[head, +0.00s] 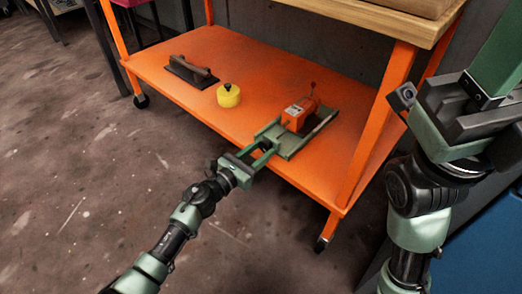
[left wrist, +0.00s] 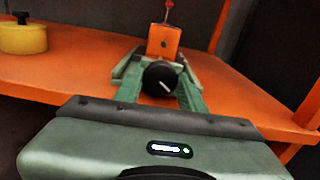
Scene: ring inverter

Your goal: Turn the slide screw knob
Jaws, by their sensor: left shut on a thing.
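The ring inverter, an orange block (head: 299,115) on a grey-green base (head: 325,122), sits on the orange lower shelf. My left gripper (head: 268,146) reaches the front of the base. Its green fingers (left wrist: 161,92) lie either side of the knob and are shut on it. My right gripper (head: 490,85) is raised at the right edge, partly cut off.
A yellow round weight (head: 229,96) and a dark float with a brown handle (head: 191,70) stand left of the device on the orange shelf (head: 170,97). An orange post (head: 372,130) rises to the right under a wooden top (head: 400,22). The floor in front is clear.

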